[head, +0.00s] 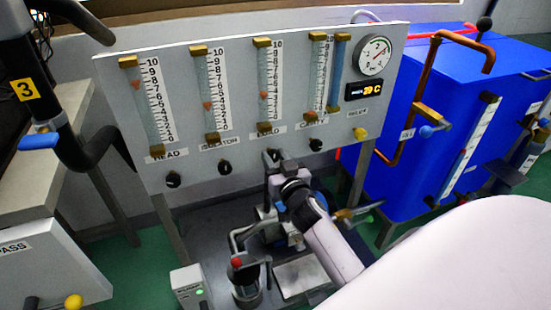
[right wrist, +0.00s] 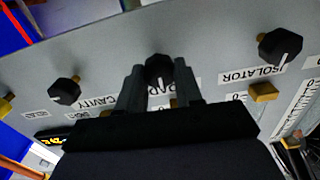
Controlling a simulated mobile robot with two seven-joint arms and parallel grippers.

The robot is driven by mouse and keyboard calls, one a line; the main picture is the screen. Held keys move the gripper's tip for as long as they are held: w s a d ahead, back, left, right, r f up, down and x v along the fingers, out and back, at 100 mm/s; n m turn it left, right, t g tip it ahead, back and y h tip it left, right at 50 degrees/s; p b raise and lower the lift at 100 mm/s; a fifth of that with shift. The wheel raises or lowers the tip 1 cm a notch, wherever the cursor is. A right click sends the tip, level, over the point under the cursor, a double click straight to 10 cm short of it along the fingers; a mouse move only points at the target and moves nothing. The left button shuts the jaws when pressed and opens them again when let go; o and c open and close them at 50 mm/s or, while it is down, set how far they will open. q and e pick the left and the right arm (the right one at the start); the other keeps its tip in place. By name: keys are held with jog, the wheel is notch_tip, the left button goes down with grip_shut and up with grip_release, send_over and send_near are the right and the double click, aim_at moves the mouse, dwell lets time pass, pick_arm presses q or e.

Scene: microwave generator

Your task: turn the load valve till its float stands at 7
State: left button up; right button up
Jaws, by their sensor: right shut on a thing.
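The load flowmeter (head: 264,75) is the third tube on the grey panel, with an orange float (head: 264,95) that looks to stand around 3 to 4. Its black load valve knob (right wrist: 159,68) shows in the right wrist view, with a white mark on its face. My right gripper (right wrist: 159,82) is shut on this knob, one finger on each side. My left gripper is in neither view.
The isolator knob (head: 225,167) and cavity knob (head: 315,145) flank the gripper. The head knob (head: 173,179) is farther left. A blue tank (head: 420,100) with copper pipes stands right. A red-topped fitting (head: 237,263) stands below my arm.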

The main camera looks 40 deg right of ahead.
jog(key=n, duration=0.3)
jog(key=shift+w+a+n, duration=0.1)
jog(key=shift+n, duration=2)
jog(key=shift+r, duration=0.1)
jog(key=o, duration=1)
jog(key=shift+o, duration=0.2)
jog(key=shift+s, duration=0.2)
